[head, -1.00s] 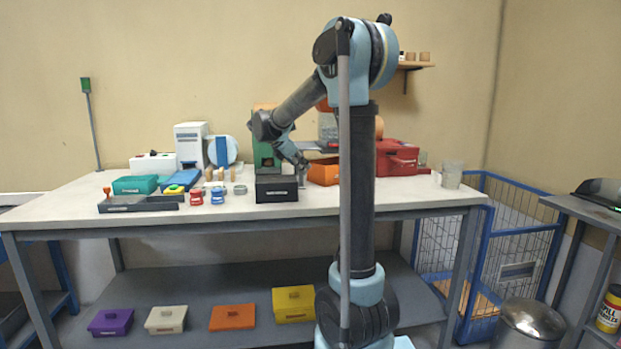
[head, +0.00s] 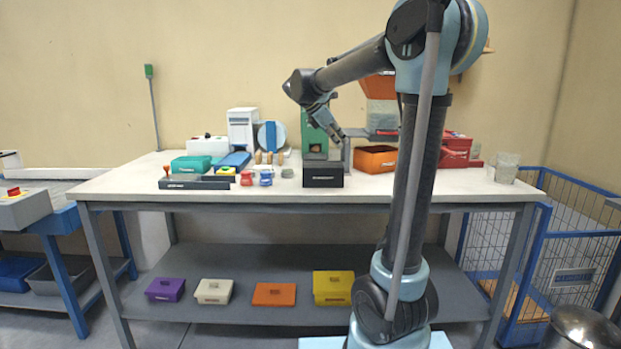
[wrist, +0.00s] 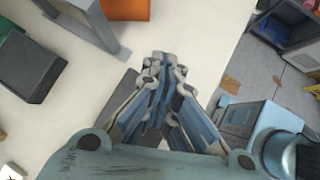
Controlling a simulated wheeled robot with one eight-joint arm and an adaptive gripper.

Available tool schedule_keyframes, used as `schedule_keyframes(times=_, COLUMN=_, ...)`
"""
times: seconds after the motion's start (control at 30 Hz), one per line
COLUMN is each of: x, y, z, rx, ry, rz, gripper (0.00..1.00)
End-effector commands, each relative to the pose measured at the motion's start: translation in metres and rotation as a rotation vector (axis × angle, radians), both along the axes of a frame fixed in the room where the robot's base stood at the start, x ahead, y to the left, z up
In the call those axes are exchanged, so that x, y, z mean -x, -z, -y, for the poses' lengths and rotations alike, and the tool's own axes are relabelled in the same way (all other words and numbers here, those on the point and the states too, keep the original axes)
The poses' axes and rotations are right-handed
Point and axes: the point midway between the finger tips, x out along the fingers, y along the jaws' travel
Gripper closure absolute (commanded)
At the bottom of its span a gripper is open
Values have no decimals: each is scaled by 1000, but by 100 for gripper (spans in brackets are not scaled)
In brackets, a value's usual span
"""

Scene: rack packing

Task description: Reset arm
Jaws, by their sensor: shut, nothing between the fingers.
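My gripper (head: 341,138) hangs at the end of my raised arm, over the workbench near its middle, above and beside the black box (head: 323,178). In the wrist view my gripper (wrist: 163,60) has its fingers together and nothing between them. Below it is the pale bench top (wrist: 190,30). The black box (wrist: 30,70) is at the left of that view, apart from the fingers.
An orange bin (head: 375,159) and a red case (head: 456,150) stand on the bench at right. A dark tray (head: 195,184) lies at left. Several lidded boxes, such as the yellow one (head: 333,290), sit on the lower shelf. A blue wire cage (head: 560,235) stands at right.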

Motion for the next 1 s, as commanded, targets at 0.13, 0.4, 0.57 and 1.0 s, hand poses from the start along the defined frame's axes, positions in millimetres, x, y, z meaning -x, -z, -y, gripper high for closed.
schedule_keyframes(times=0.13, x=46, y=21, z=26, rx=-113, ry=149, rz=72, gripper=100)
schedule_keyframes(times=0.4, x=127, y=66, z=55, rx=-317, ry=445, rz=200, gripper=100)
schedule_keyframes(times=0.57, x=174, y=97, z=65, rx=-430, ry=631, rz=270, gripper=100)
schedule_keyframes(times=1.0, x=291, y=197, z=68, rx=-709, ry=1182, rz=430, gripper=100)
